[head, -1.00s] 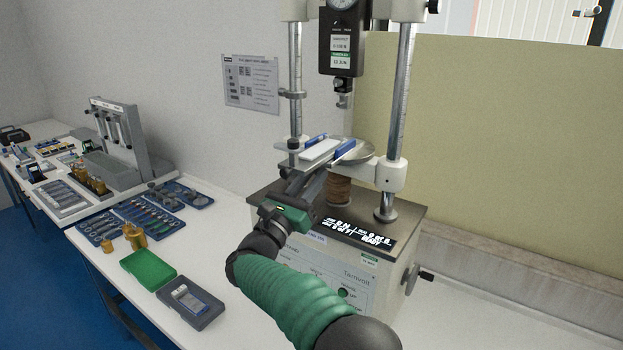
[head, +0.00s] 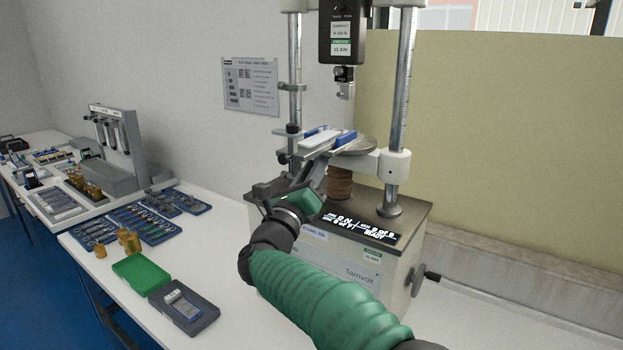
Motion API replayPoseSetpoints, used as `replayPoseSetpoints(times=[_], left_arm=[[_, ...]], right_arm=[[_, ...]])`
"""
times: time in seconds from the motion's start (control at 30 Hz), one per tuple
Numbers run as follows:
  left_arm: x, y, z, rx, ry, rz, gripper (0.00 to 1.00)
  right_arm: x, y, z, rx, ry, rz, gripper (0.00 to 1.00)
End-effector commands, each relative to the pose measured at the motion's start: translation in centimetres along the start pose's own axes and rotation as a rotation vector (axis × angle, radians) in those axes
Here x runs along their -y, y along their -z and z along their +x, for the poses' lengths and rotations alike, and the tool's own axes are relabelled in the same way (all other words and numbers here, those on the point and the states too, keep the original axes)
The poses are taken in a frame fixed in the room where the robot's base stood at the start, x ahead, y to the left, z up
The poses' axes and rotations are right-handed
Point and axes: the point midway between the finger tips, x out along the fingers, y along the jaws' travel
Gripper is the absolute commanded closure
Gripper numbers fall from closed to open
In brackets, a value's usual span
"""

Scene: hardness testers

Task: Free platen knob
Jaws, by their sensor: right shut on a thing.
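The tester (head: 345,265) stands on the bench with a round grey platen (head: 362,145) between two steel posts. Under the platen is a brown ribbed collar (head: 340,183), which may be the platen knob. A black-handled crank (head: 432,277) sticks out of the tester's right side. My right gripper (head: 328,138) reaches in from the front, at the platen's left edge. It is shut on a flat white block (head: 319,138) between blue pads. Whether the block touches the platen cannot be told. My left gripper is not in view.
The black gauge head (head: 341,35) hangs above the platen; a pale upright piece (head: 346,105) shows below it. An open green-lidded case (head: 183,307), brass weights (head: 129,241) and blue tool trays (head: 145,220) lie left.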

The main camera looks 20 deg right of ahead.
Motion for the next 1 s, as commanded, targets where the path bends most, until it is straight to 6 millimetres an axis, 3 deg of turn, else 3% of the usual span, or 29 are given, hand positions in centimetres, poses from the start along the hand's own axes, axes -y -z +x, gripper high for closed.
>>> replayPoseSetpoints(times=[0.03,0.3,0.77,0.8,0.93,1.0], left_arm=[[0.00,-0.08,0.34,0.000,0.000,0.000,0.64],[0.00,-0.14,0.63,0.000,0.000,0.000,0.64],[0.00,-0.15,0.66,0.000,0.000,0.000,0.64],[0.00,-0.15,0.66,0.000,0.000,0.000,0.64],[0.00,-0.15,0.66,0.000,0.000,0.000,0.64],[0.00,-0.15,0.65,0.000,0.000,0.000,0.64]], right_arm=[[-0.22,0.67,-0.03,-0.010,-0.012,-0.026,1.00],[-0.20,0.58,-0.03,-0.010,-0.050,-0.110,1.00],[-0.22,0.62,-0.02,-0.011,-0.056,-0.127,1.00],[-0.22,0.63,-0.02,-0.011,-0.056,-0.127,0.75],[-0.15,0.48,-0.02,-0.009,-0.055,-0.126,0.58],[-0.09,0.35,-0.06,-0.007,-0.054,-0.125,0.56]])
